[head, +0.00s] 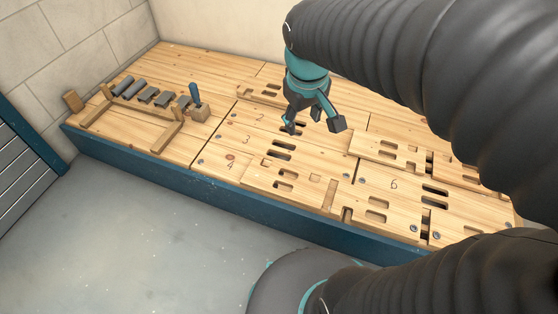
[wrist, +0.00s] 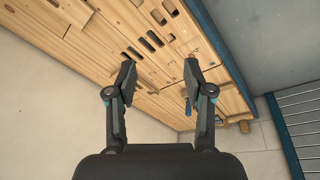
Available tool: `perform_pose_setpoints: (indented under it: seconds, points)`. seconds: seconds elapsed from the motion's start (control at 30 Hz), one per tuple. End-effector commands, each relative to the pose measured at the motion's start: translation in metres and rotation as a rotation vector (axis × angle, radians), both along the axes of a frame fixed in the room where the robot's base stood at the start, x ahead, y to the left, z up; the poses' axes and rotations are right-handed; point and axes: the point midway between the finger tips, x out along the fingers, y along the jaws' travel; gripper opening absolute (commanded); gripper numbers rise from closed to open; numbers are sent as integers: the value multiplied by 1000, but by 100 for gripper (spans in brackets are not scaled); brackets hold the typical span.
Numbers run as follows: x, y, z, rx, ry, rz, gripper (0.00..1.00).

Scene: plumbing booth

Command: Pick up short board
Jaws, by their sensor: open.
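My gripper (head: 313,123) is open and empty above the middle of a wooden workbench (head: 215,157). In the wrist view its two fingers (wrist: 159,74) stand wide apart with nothing between them. Slotted light wood boards lie on the bench. One board (head: 314,182) lies at the front by the number 4. Another board (head: 388,147) lies right of my gripper, and a third (head: 258,91) lies behind it, partly hidden by the gripper. I cannot tell for sure which one is the short board. My gripper looks apart from all of them.
A wooden rack (head: 105,111) with dark grey cylinders and blocks stands on the bench's left, beside a blue-handled tool (head: 195,94) in a wood block. Walls stand behind and left. The grey floor (head: 130,235) in front is clear.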

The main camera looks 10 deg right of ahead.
Motion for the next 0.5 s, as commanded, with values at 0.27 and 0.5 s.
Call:
perform_pose_setpoints:
  seconds: [0.27,0.5]
  points:
    - [63,12,-63,-83,159,169,52]
    - [110,24,-129,-146,293,319,52]
